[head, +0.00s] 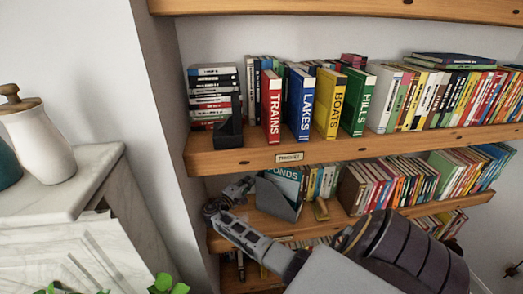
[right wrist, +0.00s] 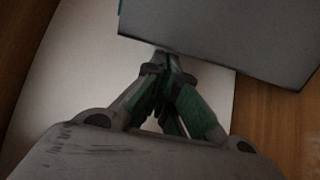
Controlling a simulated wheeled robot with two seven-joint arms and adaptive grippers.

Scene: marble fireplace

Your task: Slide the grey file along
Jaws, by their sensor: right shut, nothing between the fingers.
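The grey file (head: 283,207) stands on the middle shelf, with a teal book (head: 287,174) lettered "ONDS" showing above its low front. My right gripper (head: 248,183) is at the file's left side, its fingers pointing toward it. In the right wrist view the fingers (right wrist: 162,66) are shut with nothing between them. Their tips are close to the lower edge of a grey panel (right wrist: 225,38), which looks like the file's side. I cannot tell whether they touch it. My left gripper is not in view.
The middle shelf (head: 262,222) holds a row of books (head: 375,188) to the right of the file, with a small wooden block (head: 320,209) between. The upper shelf (head: 240,158) is above my gripper. A white wall (head: 185,150) bounds the shelves at left.

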